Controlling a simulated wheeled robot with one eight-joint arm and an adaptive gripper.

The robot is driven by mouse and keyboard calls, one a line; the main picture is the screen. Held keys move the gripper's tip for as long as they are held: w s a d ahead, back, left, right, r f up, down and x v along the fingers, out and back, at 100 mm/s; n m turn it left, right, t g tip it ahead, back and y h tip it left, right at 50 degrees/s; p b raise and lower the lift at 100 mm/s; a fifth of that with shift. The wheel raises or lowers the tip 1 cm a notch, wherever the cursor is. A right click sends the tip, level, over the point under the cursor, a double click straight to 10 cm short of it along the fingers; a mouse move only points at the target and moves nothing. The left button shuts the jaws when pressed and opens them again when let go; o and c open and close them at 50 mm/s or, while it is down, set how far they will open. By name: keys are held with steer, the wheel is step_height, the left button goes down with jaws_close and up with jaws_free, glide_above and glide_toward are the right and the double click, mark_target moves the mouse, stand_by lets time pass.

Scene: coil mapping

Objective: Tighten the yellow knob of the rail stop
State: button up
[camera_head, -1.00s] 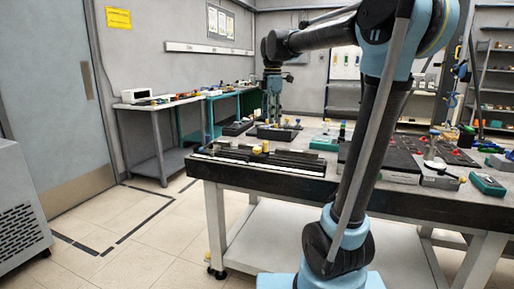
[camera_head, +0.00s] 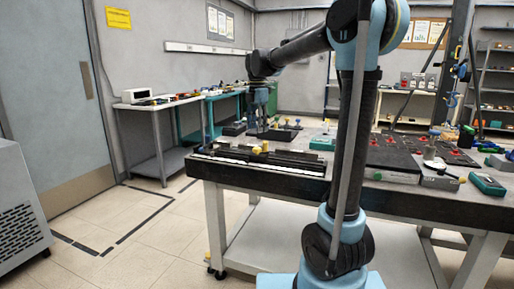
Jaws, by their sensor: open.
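The rail (camera_head: 240,161) is a long dark track with a white strip, lying along the left front edge of the table. A small yellow knob (camera_head: 265,147) stands on it, with another yellow piece (camera_head: 256,150) just to its left. I cannot tell which of the two is the rail stop's knob. My gripper (camera_head: 257,131) points down above the left end of the table, behind and slightly left of the yellow pieces. It is open. Its fingertips are small and dark, and their gap is hard to see.
The table (camera_head: 440,208) also holds a teal box (camera_head: 323,143), a dark tray of small knobbed parts (camera_head: 280,132), a dark flat case (camera_head: 391,164) and a teal meter (camera_head: 487,184). A side bench (camera_head: 160,104) stands behind at left. The floor at left is clear.

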mark_target(257, 148)
step_height(257, 148, down, 9)
steer(key=shift+f, duration=0.1)
stand_by(0.3)
steer(key=shift+c, duration=0.2)
steer(key=c, duration=1)
